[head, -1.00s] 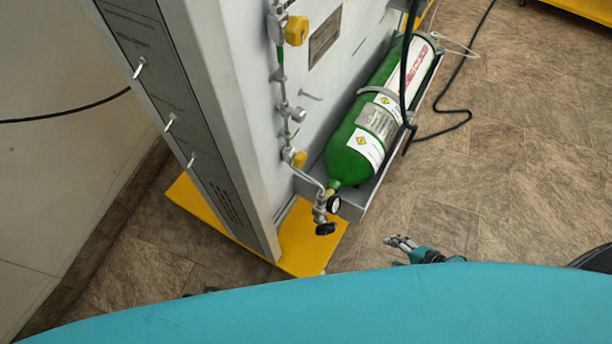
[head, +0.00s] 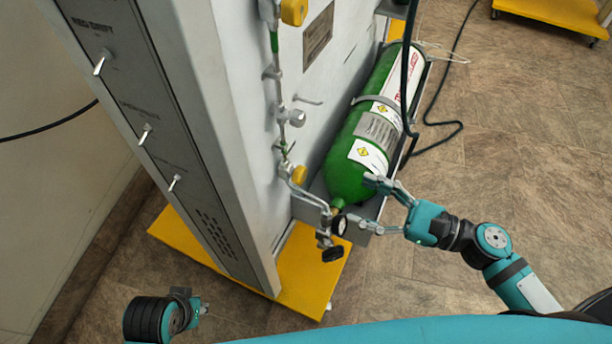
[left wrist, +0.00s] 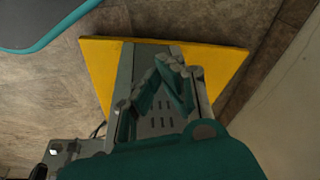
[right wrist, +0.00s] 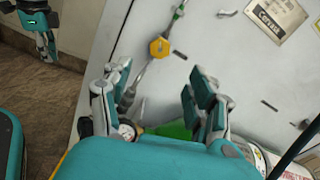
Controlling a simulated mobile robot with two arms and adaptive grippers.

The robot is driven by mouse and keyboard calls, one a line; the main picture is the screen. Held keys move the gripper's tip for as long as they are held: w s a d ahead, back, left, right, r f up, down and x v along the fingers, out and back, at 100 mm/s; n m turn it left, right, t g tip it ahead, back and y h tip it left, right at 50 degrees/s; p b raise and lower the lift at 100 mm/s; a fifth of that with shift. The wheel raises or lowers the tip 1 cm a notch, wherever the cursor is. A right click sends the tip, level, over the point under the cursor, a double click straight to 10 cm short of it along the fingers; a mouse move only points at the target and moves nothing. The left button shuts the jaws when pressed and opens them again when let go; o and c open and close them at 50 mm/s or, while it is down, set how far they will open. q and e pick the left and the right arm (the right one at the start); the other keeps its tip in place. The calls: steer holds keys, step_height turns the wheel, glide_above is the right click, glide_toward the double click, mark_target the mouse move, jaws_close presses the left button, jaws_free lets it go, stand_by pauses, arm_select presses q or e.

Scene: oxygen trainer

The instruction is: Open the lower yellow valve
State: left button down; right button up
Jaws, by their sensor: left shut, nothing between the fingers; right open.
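The lower yellow valve (head: 299,175) is a small knob on the pipe along the grey panel, left of the green cylinder's neck. It also shows in the right wrist view (right wrist: 159,48), above and beyond the fingertips. My right gripper (head: 372,205) is open and empty, right of the valve and apart from it, with its fingers in front of the cylinder's lower end. In its wrist view the open fingers (right wrist: 160,80) straddle the pipe's image. My left gripper (left wrist: 175,75) is shut and empty, low by the yellow base; it partly shows at lower left in the head view (head: 203,309).
An upper yellow valve (head: 294,11) sits higher on the pipe. The green cylinder (head: 348,172) lies in a grey tray, with a gauge and black knob (head: 332,254) near its neck. A yellow base (head: 305,275) juts out below.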

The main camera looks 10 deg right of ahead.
mark_target(304, 177)
steer(key=p+x, duration=0.1)
steer(key=x, duration=1)
steer(key=shift+w+a, duration=0.15)
arm_select(q)
steer(key=shift+s+x, duration=0.2)
steer(key=shift+x, duration=0.7)
steer(key=shift+s+x, duration=0.2)
steer(key=shift+x, duration=0.65)
steer(key=shift+s+x, duration=0.2)
steer(key=shift+x, duration=0.7)
arm_select(e)
steer(key=shift+w+a, duration=0.25)
steer(key=shift+a, duration=0.15)
arm_select(q)
steer(key=shift+f, duration=0.15)
arm_select(e)
steer(key=c, duration=1.1)
steer(key=shift+c, duration=0.2)
